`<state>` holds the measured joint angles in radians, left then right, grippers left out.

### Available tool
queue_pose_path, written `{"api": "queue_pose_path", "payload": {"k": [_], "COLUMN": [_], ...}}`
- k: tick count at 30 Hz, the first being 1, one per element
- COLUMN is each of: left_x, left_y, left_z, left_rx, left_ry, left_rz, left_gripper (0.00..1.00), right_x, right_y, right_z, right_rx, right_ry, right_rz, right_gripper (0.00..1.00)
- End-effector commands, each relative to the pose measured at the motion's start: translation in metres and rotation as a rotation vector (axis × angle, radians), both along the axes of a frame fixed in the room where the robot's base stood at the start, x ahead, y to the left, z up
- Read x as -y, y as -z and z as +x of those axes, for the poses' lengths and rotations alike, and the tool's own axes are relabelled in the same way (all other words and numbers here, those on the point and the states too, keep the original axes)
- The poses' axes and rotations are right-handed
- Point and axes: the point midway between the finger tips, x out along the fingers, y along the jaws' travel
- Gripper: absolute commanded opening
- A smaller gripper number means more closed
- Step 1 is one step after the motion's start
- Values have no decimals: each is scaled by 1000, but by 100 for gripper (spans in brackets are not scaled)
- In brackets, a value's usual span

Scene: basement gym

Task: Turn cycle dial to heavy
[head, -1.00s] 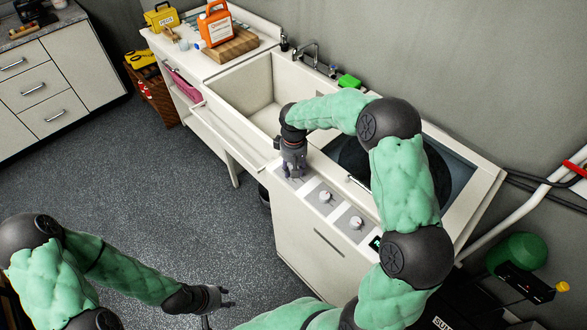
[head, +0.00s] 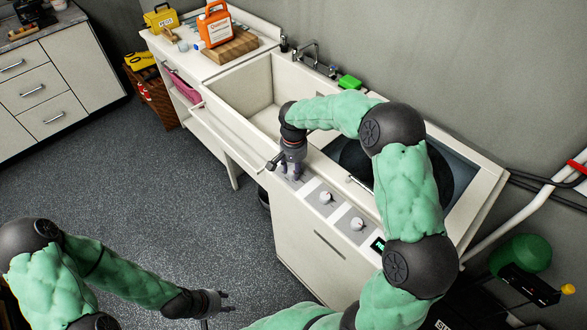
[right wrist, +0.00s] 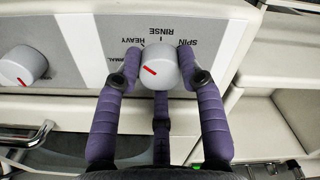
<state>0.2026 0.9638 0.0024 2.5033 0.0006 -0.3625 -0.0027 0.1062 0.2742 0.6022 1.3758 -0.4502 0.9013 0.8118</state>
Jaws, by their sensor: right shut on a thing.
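The cycle dial (right wrist: 160,65) is a round grey-white knob with a red line on the left part of its face. Printed labels surround it, upside down in the right wrist view: HEAVY at upper left, RINSE above, SPIN at upper right, and a partly hidden word ending in "MAL" at left. The red line slants up toward the left side. My right gripper (right wrist: 160,80) is shut on the dial, a purple finger on each side; it also shows over the panel in the head view (head: 291,172). My left gripper (head: 222,301) is open and empty, low above the floor.
Two more knobs (head: 325,197) and (head: 357,223) sit along the washer panel, with a small green display (head: 378,245) beyond them. A sink (head: 245,85) adjoins the washer. A counter with an orange jug (head: 215,25) stands farther back. The floor at left is clear.

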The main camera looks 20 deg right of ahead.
Motion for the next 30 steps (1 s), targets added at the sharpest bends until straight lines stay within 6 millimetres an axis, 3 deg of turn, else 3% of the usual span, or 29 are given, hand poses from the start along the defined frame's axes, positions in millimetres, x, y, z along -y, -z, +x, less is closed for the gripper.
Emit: {"api": "queue_pose_path", "payload": {"k": [21, 22, 24, 30], "left_x": [0, 0, 0, 0], "left_y": [2, 2, 2, 2], "left_z": [0, 0, 0, 0], "left_rx": [0, 0, 0, 0], "left_ry": [0, 0, 0, 0], "left_rz": [0, 0, 0, 0], "left_gripper": [40, 40, 40, 40], "right_x": [-1, -1, -1, -1], "right_y": [1, 1, 1, 1], "right_z": [-1, -1, -1, -1], "right_rx": [-5, -5, -5, -2], "right_ry": [78, 78, 78, 78], "right_rz": [1, 1, 1, 0], "right_gripper": [7, 42, 62, 63]}}
